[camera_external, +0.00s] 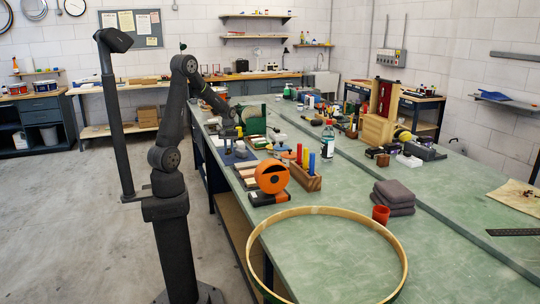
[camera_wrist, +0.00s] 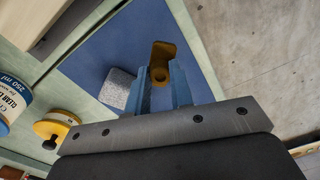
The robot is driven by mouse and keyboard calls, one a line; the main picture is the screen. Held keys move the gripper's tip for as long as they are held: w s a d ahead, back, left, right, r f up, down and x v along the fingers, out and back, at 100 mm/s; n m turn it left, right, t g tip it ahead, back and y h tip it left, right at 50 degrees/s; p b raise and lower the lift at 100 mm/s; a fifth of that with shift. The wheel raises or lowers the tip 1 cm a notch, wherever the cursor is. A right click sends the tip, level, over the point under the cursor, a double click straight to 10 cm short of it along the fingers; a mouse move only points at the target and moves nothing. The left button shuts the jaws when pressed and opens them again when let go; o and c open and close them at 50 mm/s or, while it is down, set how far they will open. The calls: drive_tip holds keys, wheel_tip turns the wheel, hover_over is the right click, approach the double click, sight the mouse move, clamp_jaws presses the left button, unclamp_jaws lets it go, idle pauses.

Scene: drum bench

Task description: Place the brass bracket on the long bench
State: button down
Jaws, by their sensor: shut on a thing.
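The brass bracket (camera_wrist: 162,62) is a golden-brown plate with a round hole, seen at the tips of my gripper (camera_wrist: 160,84) in the wrist view. The blue fingers are shut on its lower part. In the external view my gripper (camera_external: 237,129) is low over the far left part of the long bench (camera_external: 330,254), which has a green top. Behind the bracket in the wrist view is a blue mat (camera_wrist: 183,30). I cannot tell how high the bracket is above it.
A grey speckled block (camera_wrist: 117,88) lies left of my fingers. The bench edge and bare floor (camera_wrist: 260,50) are to the right. An orange tape dispenser (camera_external: 271,177) and large hoop (camera_external: 398,248) stand nearer the camera.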

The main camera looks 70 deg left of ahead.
drive_tip(key=w+d+r, duration=0.1)
drive_tip(key=d+r, duration=0.6)
drive_tip(key=d, duration=0.5)
drive_tip(key=w+d+f+m, duration=0.2)
drive_tip(key=w+d+m, duration=1.3)
drive_tip(key=w+m, duration=0.2)
drive_tip(key=shift+w+d+f+m, duration=0.15)
drive_tip(key=shift+w+d+m, duration=0.25)
drive_tip(key=shift+w, duration=0.75)
drive_tip(key=shift+a, duration=0.1)
drive_tip(key=s+a+r+n, duration=0.2)
drive_tip(key=s+a+n, duration=1.4)
drive_tip(key=s+n, duration=0.2)
drive_tip(key=shift+s+r, duration=0.2)
drive_tip(key=shift+s, duration=0.45)
